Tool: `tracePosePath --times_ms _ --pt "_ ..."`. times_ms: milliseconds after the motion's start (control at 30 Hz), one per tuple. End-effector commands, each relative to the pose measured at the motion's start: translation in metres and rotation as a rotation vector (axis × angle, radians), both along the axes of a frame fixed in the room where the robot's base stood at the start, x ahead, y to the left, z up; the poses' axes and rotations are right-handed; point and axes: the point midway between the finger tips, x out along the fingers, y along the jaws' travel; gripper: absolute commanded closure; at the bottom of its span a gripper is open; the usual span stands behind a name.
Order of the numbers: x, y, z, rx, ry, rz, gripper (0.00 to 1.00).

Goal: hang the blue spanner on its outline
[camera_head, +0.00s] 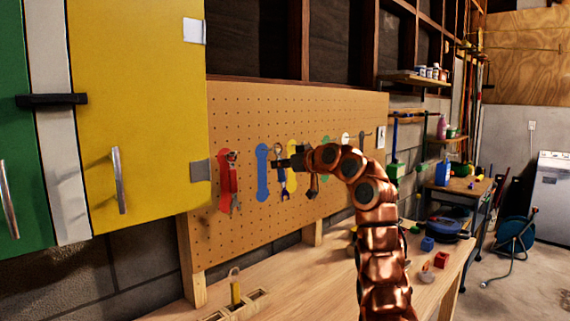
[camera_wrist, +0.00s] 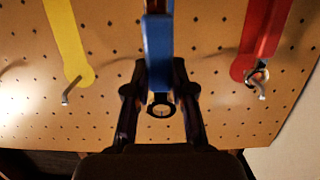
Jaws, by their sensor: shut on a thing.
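My gripper (camera_head: 281,163) is shut on the blue spanner (camera_head: 283,177), in front of the pegboard (camera_head: 240,125). The spanner hangs about upright, silver ring end up and open jaw down. In the wrist view, its blue handle (camera_wrist: 158,50) is between the fingers (camera_wrist: 160,78), with the ring end nearer the palm. The blue outline (camera_head: 263,172) shows bare just left of the spanner in the head view. In the wrist view the spanner seems to cover it, and its hook cannot be made out. The gap to the board is hard to judge.
A tool hangs on the red outline (camera_head: 227,182) to the left. The yellow outline (camera_wrist: 68,40) with a bare hook is on the other side. A yellow cabinet (camera_head: 140,100) stands left of the board. The bench (camera_head: 300,285) below holds a yellow padlock-like object (camera_head: 235,288).

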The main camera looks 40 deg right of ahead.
Motion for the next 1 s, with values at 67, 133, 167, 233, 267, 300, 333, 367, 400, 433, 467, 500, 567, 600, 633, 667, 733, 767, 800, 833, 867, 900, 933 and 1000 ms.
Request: tracePosePath --times_ms 67,133,167,233,267,300,333,367,400,433,467,500,567,600,633,667,733,767,800,833,867,900,933,1000 --pt "0.004 0.001 0.001 0.001 0.0 0.0 1.0" --pt "0.008 0.001 0.0 0.0 0.0 0.0 1.0" --pt "0.009 0.002 0.0 -0.001 -0.001 -0.001 1.0" --pt "0.012 0.002 0.001 -0.001 -0.001 -0.001 1.0" --pt "0.013 0.002 0.001 -0.001 -0.002 -0.001 1.0" --pt "0.015 0.002 0.001 -0.001 -0.002 -0.001 1.0" --pt "0.016 0.002 0.001 -0.001 -0.002 -0.001 1.0" --pt "0.018 0.003 0.001 -0.001 -0.001 -0.001 1.0" --pt "0.02 0.003 0.0 -0.001 -0.001 -0.001 1.0" --pt "0.021 0.003 0.0 -0.001 -0.001 0.0 1.0" --pt "0.023 0.003 0.0 -0.001 0.0 0.0 1.0" --pt "0.025 0.004 -0.001 0.0 0.0 0.0 1.0" --pt "0.028 0.004 -0.001 0.0 0.001 0.0 1.0" --pt "0.03 0.004 -0.002 0.0 0.001 0.0 1.0" --pt "0.031 0.004 -0.002 0.0 0.001 -0.001 1.0" --pt "0.033 0.005 -0.004 0.0 0.0 0.0 1.0" --pt "0.035 0.006 -0.007 0.0 -0.001 0.0 1.0" --pt "0.036 0.005 -0.007 0.0 -0.001 0.0 1.0" --pt "0.037 0.005 -0.008 0.0 -0.001 -0.001 1.0" --pt "0.038 0.005 -0.009 0.0 -0.001 -0.001 1.0" --pt "0.039 0.005 -0.01 0.0 -0.001 -0.001 1.0" --pt "0.04 0.005 -0.01 0.0 -0.001 -0.001 1.0" --pt "0.041 0.006 -0.011 0.0 -0.001 -0.001 1.0" --pt "0.042 0.006 -0.013 -0.001 -0.002 0.0 1.0"
